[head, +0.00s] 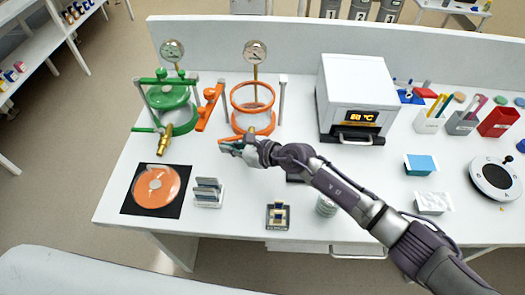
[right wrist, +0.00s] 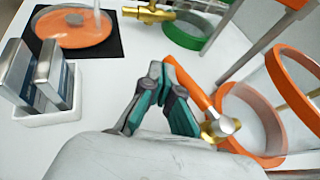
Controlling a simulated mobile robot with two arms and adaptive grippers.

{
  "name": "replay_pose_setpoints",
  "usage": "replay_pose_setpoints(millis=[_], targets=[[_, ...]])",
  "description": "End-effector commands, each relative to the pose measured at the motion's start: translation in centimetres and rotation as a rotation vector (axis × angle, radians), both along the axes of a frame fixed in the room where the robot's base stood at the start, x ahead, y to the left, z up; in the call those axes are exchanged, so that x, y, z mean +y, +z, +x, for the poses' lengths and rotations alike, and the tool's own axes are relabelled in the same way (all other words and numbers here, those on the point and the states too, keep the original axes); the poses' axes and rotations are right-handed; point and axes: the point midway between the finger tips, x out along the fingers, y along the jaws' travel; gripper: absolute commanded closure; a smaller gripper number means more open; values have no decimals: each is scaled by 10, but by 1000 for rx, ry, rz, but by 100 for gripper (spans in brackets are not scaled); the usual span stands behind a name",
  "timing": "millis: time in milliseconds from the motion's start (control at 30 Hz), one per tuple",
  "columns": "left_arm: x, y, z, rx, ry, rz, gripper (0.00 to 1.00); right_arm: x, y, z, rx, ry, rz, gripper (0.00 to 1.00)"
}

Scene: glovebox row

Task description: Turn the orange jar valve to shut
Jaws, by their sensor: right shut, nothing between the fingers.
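The orange jar (head: 252,108) stands open at the back of the bench; its orange rim (right wrist: 290,75) and base also show in the right wrist view. Its valve has a brass body (right wrist: 218,129) low at the jar's front and an orange lever handle (right wrist: 190,84). In the wrist view the handle slants from the brass body toward my fingertips. My right gripper (right wrist: 160,80) is shut and empty, its teal fingertips beside the handle's free end; whether they touch is unclear. In the head view my right gripper (head: 230,147) covers most of the valve. My left gripper is out of view.
The green jar (head: 168,97) with its brass valve (head: 164,140) stands left. An orange clamp bar (head: 210,108) is between the jars. An orange lid (head: 155,188) lies on a black mat; a slide rack (head: 208,193) stands near it. A white oven (head: 355,95) is right.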

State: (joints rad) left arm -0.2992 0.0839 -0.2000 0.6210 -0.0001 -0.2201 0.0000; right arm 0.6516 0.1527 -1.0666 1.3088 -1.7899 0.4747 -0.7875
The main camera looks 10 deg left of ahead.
Motion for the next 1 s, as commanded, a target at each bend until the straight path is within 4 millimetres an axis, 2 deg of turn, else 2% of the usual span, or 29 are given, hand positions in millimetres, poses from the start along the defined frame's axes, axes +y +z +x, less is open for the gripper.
replay_pose_setpoints(millis=[400, 1000], targets=[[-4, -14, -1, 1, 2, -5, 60, 13, -1, 12, 0, 5, 0, 100], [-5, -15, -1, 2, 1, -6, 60, 15, 0, 15, 0, 5, 0, 100]])
